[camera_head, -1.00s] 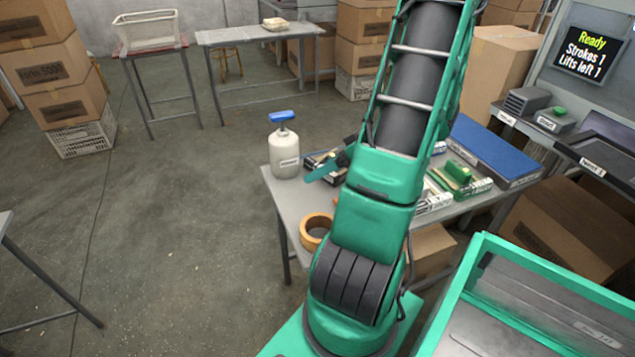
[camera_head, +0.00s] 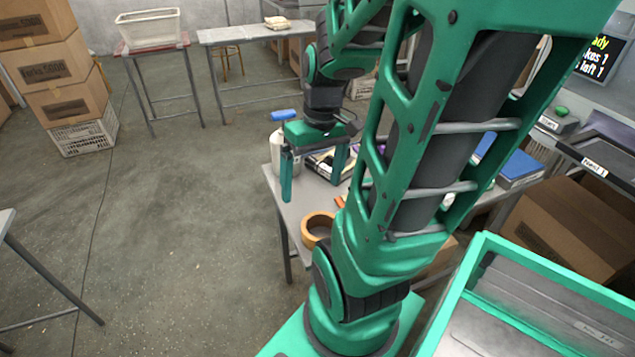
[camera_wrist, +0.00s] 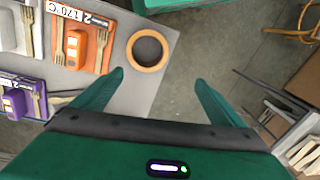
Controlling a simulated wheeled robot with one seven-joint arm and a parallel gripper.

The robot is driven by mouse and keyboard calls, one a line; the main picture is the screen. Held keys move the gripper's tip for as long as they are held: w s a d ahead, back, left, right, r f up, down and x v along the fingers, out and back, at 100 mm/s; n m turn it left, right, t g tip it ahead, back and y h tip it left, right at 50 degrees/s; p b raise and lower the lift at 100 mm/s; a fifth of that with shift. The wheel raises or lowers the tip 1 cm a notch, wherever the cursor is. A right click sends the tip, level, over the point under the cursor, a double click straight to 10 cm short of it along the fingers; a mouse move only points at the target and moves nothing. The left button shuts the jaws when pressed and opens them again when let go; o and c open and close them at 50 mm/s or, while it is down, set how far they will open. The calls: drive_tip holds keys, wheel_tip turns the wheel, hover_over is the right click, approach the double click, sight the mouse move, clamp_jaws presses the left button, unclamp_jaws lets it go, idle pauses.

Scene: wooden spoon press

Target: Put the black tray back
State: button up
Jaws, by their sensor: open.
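My gripper (camera_head: 313,192) is open and empty, fingers pointing down, above the front left part of the grey work table (camera_head: 288,196). In the wrist view its two fingers (camera_wrist: 159,77) stand wide apart beside the table edge. A dark, flat tray-like piece (camera_head: 618,146) lies at the far right of the head view, with a label reading Nest 1 on the front; I cannot tell whether it is the black tray. No black tray shows clearly in the wrist view. My arm hides much of the table in the head view.
Nearby are a white bottle with a blue top (camera_head: 283,146), a blue box (camera_head: 520,168) and an orange holder with wooden forks (camera_wrist: 80,45).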

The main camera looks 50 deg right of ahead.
drive_tip(key=s+a+r+m, duration=0.2)
drive_tip(key=s+r, duration=0.1)
drive_tip(key=s, duration=0.1)
drive_tip(key=shift+s+a+r+m+g+h, duration=0.35)
drive_tip(key=shift+s+a+m+g+h, duration=0.05)
idle(1.1)
